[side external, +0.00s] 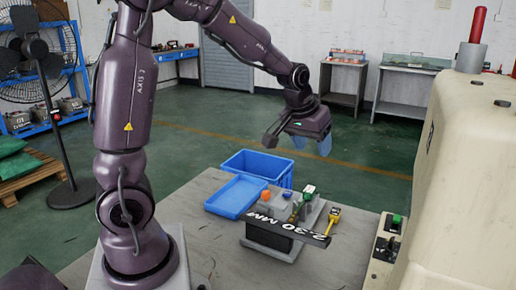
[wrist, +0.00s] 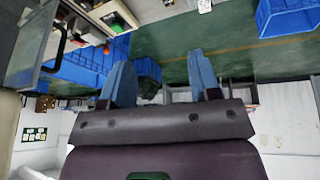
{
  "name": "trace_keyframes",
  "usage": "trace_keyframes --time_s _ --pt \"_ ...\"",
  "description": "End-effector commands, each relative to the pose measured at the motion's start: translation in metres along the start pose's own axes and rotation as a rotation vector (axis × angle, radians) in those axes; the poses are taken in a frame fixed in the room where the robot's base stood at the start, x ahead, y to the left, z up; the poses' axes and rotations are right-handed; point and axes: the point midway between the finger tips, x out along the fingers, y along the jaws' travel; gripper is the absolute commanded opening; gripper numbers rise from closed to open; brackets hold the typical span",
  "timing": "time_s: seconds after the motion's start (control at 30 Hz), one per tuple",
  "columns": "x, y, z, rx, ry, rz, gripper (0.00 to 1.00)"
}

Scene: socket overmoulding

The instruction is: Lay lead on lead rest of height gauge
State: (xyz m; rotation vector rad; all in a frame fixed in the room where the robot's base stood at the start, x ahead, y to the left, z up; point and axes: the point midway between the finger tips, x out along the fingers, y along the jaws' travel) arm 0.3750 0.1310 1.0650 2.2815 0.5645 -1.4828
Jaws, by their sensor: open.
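The height gauge (side external: 285,231) stands on the grey table, a dark block with a slanted black bar marked "2.30 MM". Grey stepped blocks with an orange knob and a green-topped part sit behind the bar. I cannot clearly make out the lead or its rest at this size. My gripper (side external: 312,145) hangs in the air above and behind the gauge, well clear of it. In the wrist view my gripper (wrist: 161,82) shows two blue fingers spread wide apart, with nothing between them.
A deep blue bin (side external: 258,162) and a shallow blue tray (side external: 235,197) lie behind and left of the gauge. A yellow item (side external: 333,217) lies to its right. A large beige machine (side external: 465,190) bounds the right side.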

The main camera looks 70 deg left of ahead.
Motion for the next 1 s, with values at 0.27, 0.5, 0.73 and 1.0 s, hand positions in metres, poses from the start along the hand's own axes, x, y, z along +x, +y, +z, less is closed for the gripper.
trace_keyframes --time_s 0.27,0.5,0.73,1.0 --pt "-0.111 0.035 0.097 0.296 0.034 0.131 0.57" --pt "-0.145 0.03 0.163 0.48 0.064 0.159 0.57" --pt "-0.149 0.026 0.178 0.525 0.07 0.159 0.57" --pt "-0.149 0.026 0.178 0.523 0.071 0.159 0.57"
